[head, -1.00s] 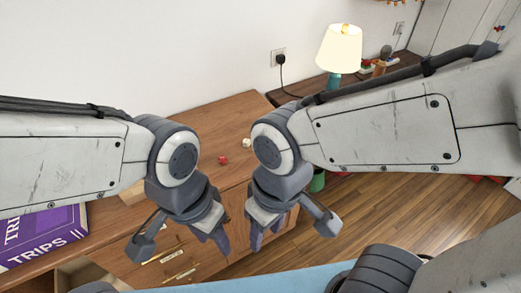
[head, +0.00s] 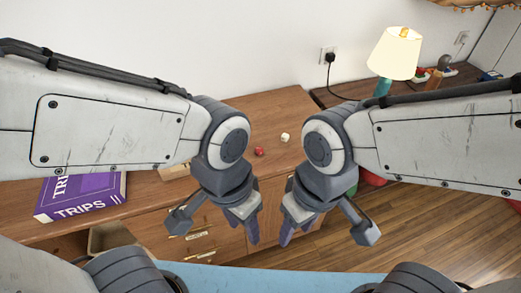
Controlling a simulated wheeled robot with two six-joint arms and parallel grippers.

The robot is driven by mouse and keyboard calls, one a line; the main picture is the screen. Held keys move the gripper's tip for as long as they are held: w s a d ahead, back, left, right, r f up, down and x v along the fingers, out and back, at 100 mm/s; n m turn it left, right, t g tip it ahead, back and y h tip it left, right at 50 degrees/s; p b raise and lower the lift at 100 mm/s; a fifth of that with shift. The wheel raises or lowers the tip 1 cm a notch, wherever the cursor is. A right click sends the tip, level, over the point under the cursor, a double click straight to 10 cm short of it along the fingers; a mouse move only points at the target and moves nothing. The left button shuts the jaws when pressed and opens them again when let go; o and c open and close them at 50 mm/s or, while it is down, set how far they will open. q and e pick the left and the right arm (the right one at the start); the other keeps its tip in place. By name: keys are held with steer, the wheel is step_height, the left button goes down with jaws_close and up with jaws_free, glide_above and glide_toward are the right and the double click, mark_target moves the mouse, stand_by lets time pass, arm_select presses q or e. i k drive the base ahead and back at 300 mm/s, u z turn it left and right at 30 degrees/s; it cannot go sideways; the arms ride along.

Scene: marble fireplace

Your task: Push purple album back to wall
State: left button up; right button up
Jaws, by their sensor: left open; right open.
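The purple album (head: 84,196), with "TRIPS" in white on its spine, lies flat on the wooden cabinet top at the left. Its spine faces me, and my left arm covers its far part. The white wall (head: 160,40) rises behind the cabinet. My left gripper (head: 243,229) points down in front of the cabinet drawers, well to the right of the album, open and empty. My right gripper (head: 294,229) hangs just right of it, also open and empty. Neither touches the album.
A red die (head: 259,151) and a white die (head: 285,137) lie on the cabinet top (head: 262,112). A lit lamp (head: 394,54) stands on a darker table at the right. A drawer (head: 107,238) below the album looks open. Wooden floor shows at the right.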

mark_target(63, 197)
steer(key=u, duration=1.45)
steer(key=k, duration=0.55)
steer(key=z, duration=0.75)
steer(key=i, duration=1.05)
steer(key=u, duration=0.7)
